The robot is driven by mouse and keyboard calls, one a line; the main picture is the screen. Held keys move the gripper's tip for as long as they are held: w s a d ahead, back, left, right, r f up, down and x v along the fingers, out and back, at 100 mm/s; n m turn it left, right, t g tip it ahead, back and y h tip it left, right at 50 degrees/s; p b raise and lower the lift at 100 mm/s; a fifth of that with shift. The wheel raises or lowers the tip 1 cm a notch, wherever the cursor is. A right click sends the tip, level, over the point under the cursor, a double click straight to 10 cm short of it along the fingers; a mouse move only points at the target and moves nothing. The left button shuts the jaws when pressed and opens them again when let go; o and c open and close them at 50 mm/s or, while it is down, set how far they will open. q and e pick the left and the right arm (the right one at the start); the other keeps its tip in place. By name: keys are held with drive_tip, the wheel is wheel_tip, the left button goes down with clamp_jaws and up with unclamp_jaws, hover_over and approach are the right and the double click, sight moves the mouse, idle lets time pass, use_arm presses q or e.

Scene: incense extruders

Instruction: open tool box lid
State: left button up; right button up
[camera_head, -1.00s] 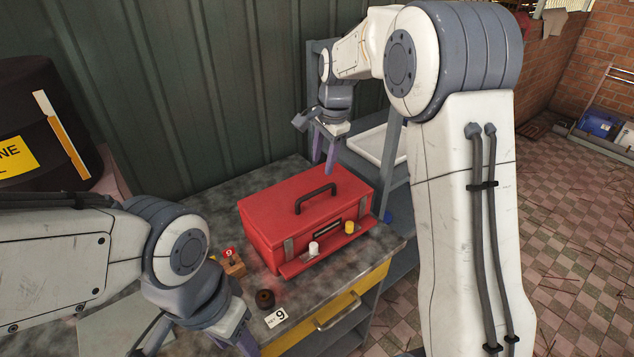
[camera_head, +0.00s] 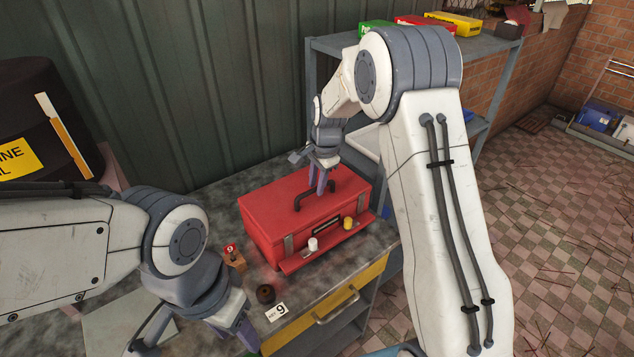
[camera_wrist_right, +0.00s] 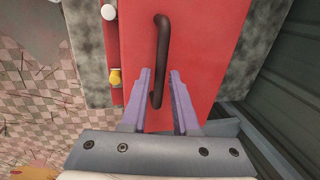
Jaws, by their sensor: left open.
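The red tool box (camera_head: 270,212) stands on the workbench with its lid down. Its dark handle (camera_head: 300,200) stands up from the lid. My right gripper (camera_head: 321,190) is above the lid at the handle's right end. In the right wrist view, the purple fingers of my right gripper (camera_wrist_right: 160,76) are apart, with one end of the handle (camera_wrist_right: 161,40) showing between them; I cannot tell whether they touch it. The red lid also fills the middle of that view (camera_wrist_right: 205,40). My left gripper (camera_head: 245,335) is low at the bench's front edge, away from the box, its tips partly cut off.
A white knob (camera_head: 313,244) and a yellow knob (camera_head: 348,223) sit on the box's front ledge. A shelf stands behind right.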

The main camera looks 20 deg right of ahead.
clamp_jaws()
idle(1.2)
